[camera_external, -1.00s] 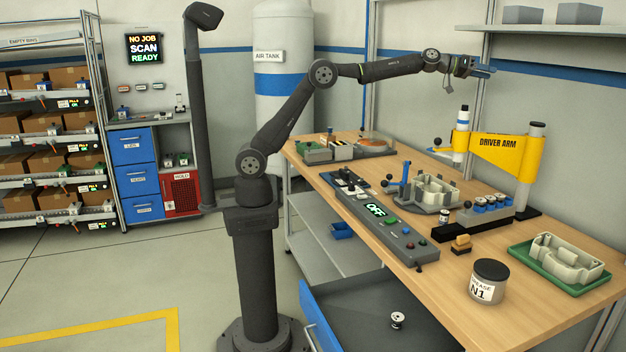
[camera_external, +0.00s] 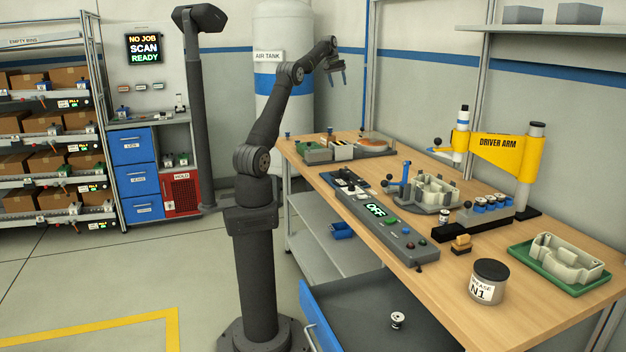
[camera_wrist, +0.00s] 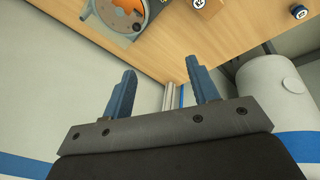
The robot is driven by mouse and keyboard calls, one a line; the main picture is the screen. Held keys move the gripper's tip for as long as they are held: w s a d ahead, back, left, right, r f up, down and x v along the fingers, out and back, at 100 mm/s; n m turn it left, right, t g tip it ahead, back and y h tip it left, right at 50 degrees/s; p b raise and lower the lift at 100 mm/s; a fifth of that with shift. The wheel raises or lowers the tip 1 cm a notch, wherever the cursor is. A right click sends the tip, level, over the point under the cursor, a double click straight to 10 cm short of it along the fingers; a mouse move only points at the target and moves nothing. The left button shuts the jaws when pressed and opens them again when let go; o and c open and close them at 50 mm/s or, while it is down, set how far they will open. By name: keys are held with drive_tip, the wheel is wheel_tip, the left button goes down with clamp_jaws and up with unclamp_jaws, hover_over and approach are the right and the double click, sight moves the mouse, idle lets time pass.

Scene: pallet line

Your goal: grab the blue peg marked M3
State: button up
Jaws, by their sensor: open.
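A small blue peg with a round white marked face (camera_wrist: 298,12) shows at the upper right edge of the wrist view. A small blue piece (camera_external: 288,134) stands at the table's far left corner in the external view and looks like the same one. I cannot read M3 on either. My gripper (camera_external: 338,83) is open and empty, raised above the table's far end with fingers pointing down. Its blue fingers also show in the wrist view (camera_wrist: 160,68), apart from everything.
A device with an orange disc (camera_wrist: 122,14) lies near the wooden table's far edge. The air tank (camera_external: 283,100) stands just behind my arm. The control box (camera_external: 385,222), yellow driver arm (camera_external: 497,148) and grease jar (camera_external: 489,282) occupy the table. An open drawer (camera_external: 370,320) juts out in front.

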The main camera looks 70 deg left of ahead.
drive_tip(key=s+a+n+g, duration=0.25)
drive_tip(key=s+a, duration=0.25)
drive_tip(key=s, duration=0.5)
drive_tip(key=s+a+n+g, duration=0.1)
drive_tip(key=s+a+n, duration=0.3)
drive_tip(key=s, duration=0.5)
drive_tip(key=m, duration=0.2)
hover_over(298, 142)
drive_tip(key=shift+n+h, duration=0.25)
drive_tip(key=shift+h, duration=0.15)
drive_tip(key=f, duration=1.9)
drive_tip(key=a+f, duration=0.1)
drive_tip(key=f, duration=0.9)
drive_tip(key=shift+w+f, duration=0.15)
drive_tip(key=shift+w, duration=0.2)
drive_tip(key=shift+s+a+f, duration=0.15)
drive_tip(key=shift+f, duration=1.3)
drive_tip(key=shift+s+a+f, duration=0.1)
drive_tip(key=shift+a+f, duration=0.05)
drive_tip(key=shift+f, duration=1.3)
drive_tip(key=c, duration=1)
